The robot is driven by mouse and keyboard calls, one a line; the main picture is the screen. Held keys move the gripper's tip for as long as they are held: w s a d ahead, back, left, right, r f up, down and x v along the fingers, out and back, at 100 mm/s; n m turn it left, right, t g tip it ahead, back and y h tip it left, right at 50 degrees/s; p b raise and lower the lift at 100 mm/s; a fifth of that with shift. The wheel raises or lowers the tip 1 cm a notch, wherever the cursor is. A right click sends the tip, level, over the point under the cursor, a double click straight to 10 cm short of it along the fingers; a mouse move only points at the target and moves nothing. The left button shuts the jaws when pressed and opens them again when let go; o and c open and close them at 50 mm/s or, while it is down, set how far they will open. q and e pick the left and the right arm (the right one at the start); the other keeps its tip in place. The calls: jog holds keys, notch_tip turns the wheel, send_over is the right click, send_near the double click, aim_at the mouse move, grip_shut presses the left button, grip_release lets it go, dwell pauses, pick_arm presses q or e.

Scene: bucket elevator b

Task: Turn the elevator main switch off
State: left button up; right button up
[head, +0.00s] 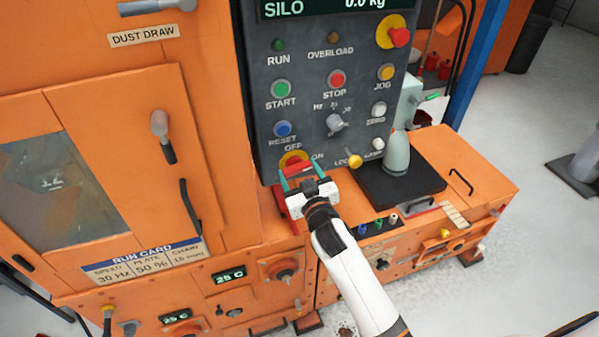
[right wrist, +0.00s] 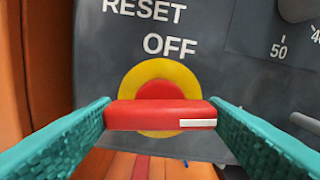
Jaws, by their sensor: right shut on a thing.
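The elevator main switch (head: 294,159) is a red bar handle on a yellow disc, low on the dark control panel, with OFF above it and ON to its right. In the right wrist view the red handle (right wrist: 158,115) lies level, with a white mark towards its right end. My right gripper (head: 301,174) is shut on the handle, one teal finger at each end. The gripper covers part of the handle in the head view. My left gripper is not in view.
The control panel (head: 300,110) has several buttons and a knob above the switch. An orange ledge with a black mat (head: 425,178) and a pale bottle (head: 396,157) stands to the right. An orange cabinet door (head: 130,140) is on the left.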

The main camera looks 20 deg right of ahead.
jog(key=n, duration=0.4)
jog(key=shift+n+p, duration=0.3)
jog(key=n, duration=0.3)
jog(key=shift+n, duration=0.3)
jog(key=n+p, duration=0.1)
jog(key=n, duration=0.3)
jog(key=shift+n, duration=1.9)
jog(key=o, duration=1)
jog(key=shift+s, duration=0.1)
